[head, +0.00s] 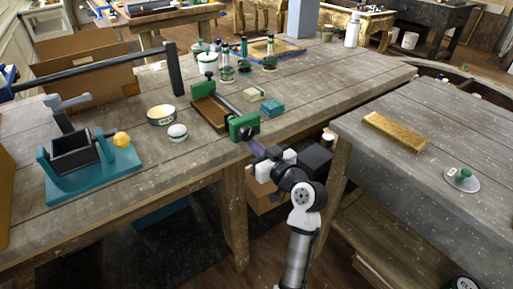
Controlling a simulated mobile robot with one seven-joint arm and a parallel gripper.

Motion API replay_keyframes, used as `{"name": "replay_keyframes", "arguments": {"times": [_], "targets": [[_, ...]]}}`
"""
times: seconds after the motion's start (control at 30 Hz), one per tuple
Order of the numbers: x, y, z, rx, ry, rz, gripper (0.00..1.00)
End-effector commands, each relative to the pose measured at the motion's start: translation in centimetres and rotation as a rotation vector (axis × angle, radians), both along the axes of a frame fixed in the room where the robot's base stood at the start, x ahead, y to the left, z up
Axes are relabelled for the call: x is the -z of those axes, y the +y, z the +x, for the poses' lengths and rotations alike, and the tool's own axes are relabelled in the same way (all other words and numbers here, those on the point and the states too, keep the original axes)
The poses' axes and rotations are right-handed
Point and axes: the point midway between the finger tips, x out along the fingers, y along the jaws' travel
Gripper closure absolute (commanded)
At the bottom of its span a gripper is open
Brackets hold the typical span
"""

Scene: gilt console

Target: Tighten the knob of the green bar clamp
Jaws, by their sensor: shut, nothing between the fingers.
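The green bar clamp lies on the wooden workbench in the head view, with a green far jaw (203,88), a dark bar and a green near jaw (243,126) at the bench's front edge. A brown wooden piece (210,113) lies along the bar between the jaws. A dark round knob (246,132) shows at the near jaw. A purplish shaft-like part lies between that jaw and my gripper (261,155); I cannot tell which it belongs to. My gripper is shut and empty, close to the clamp's near end. Whether it touches the knob is unclear.
A second bench with a brush (394,132) stands at right.

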Motion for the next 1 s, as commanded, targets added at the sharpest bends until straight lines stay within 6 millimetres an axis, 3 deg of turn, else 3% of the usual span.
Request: {"name": "replay_keyframes", "arguments": {"times": [0.03,0.67,1.0], "targets": [[-0.75,0.46,-0.2,-0.008,-0.02,0.003,1.0],[-0.96,1.16,-0.71,-0.009,-0.022,0.004,1.0],[-0.08,1.12,-0.76,-0.007,-0.023,0.003,1.0]]}}
